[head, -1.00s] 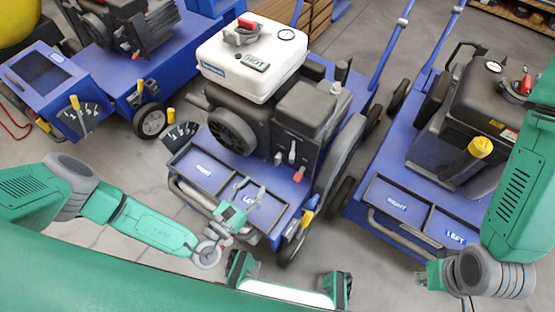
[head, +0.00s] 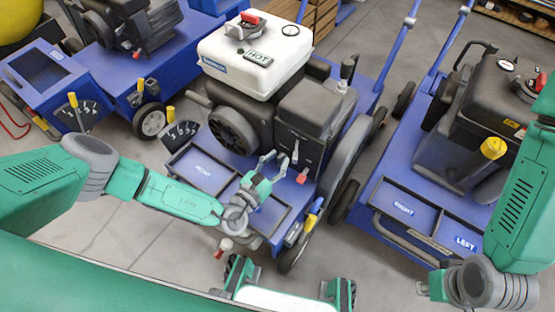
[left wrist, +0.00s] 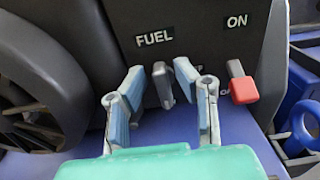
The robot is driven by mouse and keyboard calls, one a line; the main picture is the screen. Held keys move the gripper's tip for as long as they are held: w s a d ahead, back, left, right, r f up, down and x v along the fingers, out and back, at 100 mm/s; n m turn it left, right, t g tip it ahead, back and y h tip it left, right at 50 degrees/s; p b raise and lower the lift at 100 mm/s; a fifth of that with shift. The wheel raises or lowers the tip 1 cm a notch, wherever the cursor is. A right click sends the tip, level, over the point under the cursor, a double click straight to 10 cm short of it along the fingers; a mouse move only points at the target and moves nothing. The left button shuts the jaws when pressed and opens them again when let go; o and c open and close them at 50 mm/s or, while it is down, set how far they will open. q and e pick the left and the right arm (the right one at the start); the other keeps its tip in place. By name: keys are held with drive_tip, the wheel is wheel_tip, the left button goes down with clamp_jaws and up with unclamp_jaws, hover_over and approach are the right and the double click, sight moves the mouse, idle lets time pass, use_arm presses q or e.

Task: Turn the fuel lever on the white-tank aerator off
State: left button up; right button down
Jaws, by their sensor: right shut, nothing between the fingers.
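The white-tank aerator (head: 255,55) stands in the middle of the head view, its white tank on a black engine. Its grey fuel lever (head: 295,151) is on the dark side panel; in the left wrist view the lever (left wrist: 163,86) hangs roughly upright under the FUEL label. My left gripper (head: 277,160) is open in front of the panel. In the left wrist view its fingertips (left wrist: 158,72) are on either side of the lever, with gaps visible; contact cannot be told. The lower label is partly hidden. My right gripper (head: 434,286) is shut and empty at the lower right, away from the aerator.
A red-tipped switch (left wrist: 242,88) sits just right of the fuel lever, below ON. The black recoil housing (head: 233,130) is to the left. Blue aerators stand left (head: 130,80) and right (head: 375,200). Grey floor (head: 110,235) is clear at the front left.

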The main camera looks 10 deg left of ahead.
use_arm(q)
clamp_jaws()
drive_tip(key=n, duration=0.4)
drive_tip(key=shift+w+a+f+p, duration=0.1)
drive_tip(key=shift+a+p, duration=0.15)
drive_tip(key=shift+p, duration=0.1)
drive_tip(key=n, duration=0.4)
drive_tip(key=shift+a+f+n, duration=0.2)
drive_tip(key=shift+a+n, duration=0.05)
drive_tip(key=shift+n, duration=0.05)
drive_tip(key=n, duration=0.1)
drive_tip(key=n+b, duration=0.1)
drive_tip(key=n, duration=0.2)
drive_tip(key=shift+w+a+f, duration=0.15)
drive_tip(key=shift+a+f, duration=0.05)
drive_tip(key=shift+f, duration=0.1)
drive_tip(key=n, duration=0.1)
drive_tip(key=n+b, duration=0.1)
drive_tip(key=n, duration=0.3)
drive_tip(key=shift+f+b, duration=0.3)
drive_tip(key=shift+b, duration=0.05)
drive_tip(key=shift+a+n, duration=0.1)
drive_tip(key=shift+n, duration=0.2)
